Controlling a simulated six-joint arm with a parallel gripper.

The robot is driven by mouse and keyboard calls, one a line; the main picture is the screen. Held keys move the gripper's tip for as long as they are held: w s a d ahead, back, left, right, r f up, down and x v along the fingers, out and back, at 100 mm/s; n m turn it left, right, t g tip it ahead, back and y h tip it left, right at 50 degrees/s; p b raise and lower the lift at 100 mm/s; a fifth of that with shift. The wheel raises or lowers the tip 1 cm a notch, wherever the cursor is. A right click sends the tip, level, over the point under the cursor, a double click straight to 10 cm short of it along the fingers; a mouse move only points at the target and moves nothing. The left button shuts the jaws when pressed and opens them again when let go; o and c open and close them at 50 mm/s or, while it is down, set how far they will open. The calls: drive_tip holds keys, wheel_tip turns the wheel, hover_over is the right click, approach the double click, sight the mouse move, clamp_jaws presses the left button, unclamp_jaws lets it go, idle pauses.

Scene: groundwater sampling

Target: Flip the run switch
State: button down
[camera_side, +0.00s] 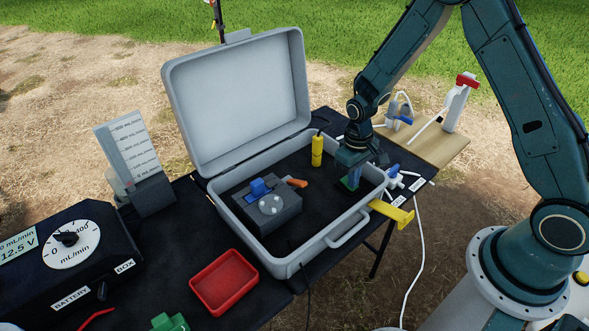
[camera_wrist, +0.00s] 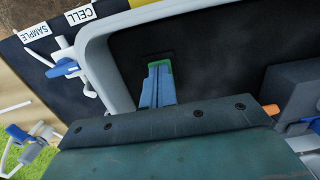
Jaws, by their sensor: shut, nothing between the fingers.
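I cannot read a run switch label in either view. The black control box (camera_side: 62,262) at the lower left of the side view bears "BATTERY BOX" lettering, a white mL/min dial (camera_side: 71,243) and a 12.5 V display. A small dark stub (camera_side: 102,291) at its front edge may be a switch, too small to tell its position. My gripper (camera_side: 350,183) is over the right end of the open grey case (camera_side: 335,240), far from the box. In the wrist view its blue, green-tipped fingers (camera_wrist: 159,80) are together, with nothing between them.
In the case are a dark pump block (camera_side: 272,215) with a blue top, an orange piece (camera_side: 297,183) and a yellow cylinder (camera_side: 317,150). The raised lid (camera_side: 240,95) is behind.

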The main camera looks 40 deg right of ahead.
sight(346, 179)
drive_tip(key=shift+w+f, duration=0.1)
drive_tip(key=shift+f, duration=0.25)
drive_tip(key=shift+w+r, duration=0.1)
drive_tip(key=shift+w, duration=0.75)
drive_tip(key=shift+r, duration=0.15)
wheel_tip(346, 179, up, 14)
drive_tip(key=shift+w, duration=0.15)
idle(0.3)
drive_tip(key=shift+w+r, duration=0.1)
drive_tip(key=shift+w, duration=0.05)
drive_tip(key=shift+w+d+g, duration=0.1)
drive_tip(key=shift+w+g, duration=0.35)
drive_tip(key=shift+g, duration=0.25)
idle(0.4)
drive_tip(key=s+f, duration=0.1)
drive_tip(key=f, duration=0.8)
drive_tip(key=s+f, duration=0.1)
drive_tip(key=f, duration=0.3)
drive_tip(key=shift+s+f, duration=0.35)
